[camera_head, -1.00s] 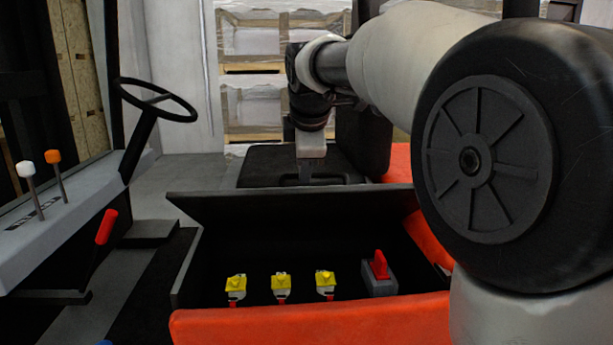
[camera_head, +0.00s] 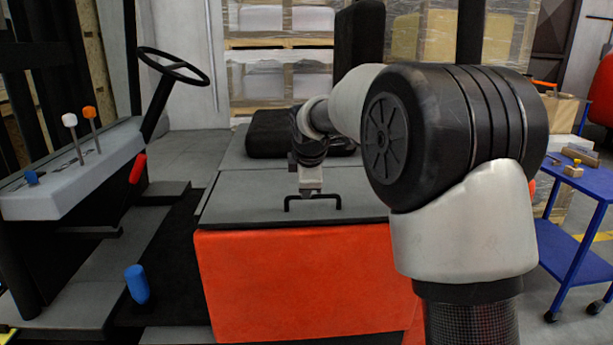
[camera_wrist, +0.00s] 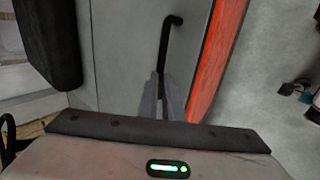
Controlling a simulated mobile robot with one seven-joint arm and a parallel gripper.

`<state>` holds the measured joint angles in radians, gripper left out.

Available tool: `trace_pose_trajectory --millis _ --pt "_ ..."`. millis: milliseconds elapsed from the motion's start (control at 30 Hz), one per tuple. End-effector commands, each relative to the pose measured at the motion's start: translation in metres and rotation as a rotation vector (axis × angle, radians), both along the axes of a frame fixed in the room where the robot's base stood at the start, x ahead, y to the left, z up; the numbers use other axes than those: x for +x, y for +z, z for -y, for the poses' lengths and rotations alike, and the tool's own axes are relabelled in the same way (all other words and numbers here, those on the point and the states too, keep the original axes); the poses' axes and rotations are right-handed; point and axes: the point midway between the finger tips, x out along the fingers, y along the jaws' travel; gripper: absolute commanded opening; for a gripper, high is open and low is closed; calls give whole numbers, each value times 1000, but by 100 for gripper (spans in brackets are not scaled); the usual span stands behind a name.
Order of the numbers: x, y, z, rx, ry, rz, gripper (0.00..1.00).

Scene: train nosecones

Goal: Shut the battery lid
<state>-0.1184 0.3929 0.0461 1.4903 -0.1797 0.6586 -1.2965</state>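The battery lid (camera_head: 250,203) is a flat grey panel lying level on top of the orange battery box (camera_head: 300,280) in the head view. It covers the box, and the inside is hidden. A black bar handle (camera_head: 287,204) stands on the lid near its front edge. My gripper (camera_head: 311,194) points down at the middle of the handle. In the wrist view the lid (camera_wrist: 120,60) fills the middle, and the handle (camera_wrist: 166,40) runs between my gripper's fingers (camera_wrist: 162,108). The fingers are close together around the bar and look shut on it.
A black seat cushion (camera_head: 270,135) lies behind the lid, with an upright backrest (camera_head: 360,50) behind it. A steering wheel (camera_head: 172,66) and lever console (camera_head: 75,170) stand at the left. A blue cart (camera_head: 580,230) stands at the right.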

Motion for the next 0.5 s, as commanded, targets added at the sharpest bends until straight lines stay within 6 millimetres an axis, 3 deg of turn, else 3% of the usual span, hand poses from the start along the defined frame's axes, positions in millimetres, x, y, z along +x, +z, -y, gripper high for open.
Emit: trace_pose_trajectory --millis 33,133,500 --pt "1 4 0 1 1 7 16" --pt "1 4 0 1 1 8 29" --pt "-2 10 -1 2 1 11 29"
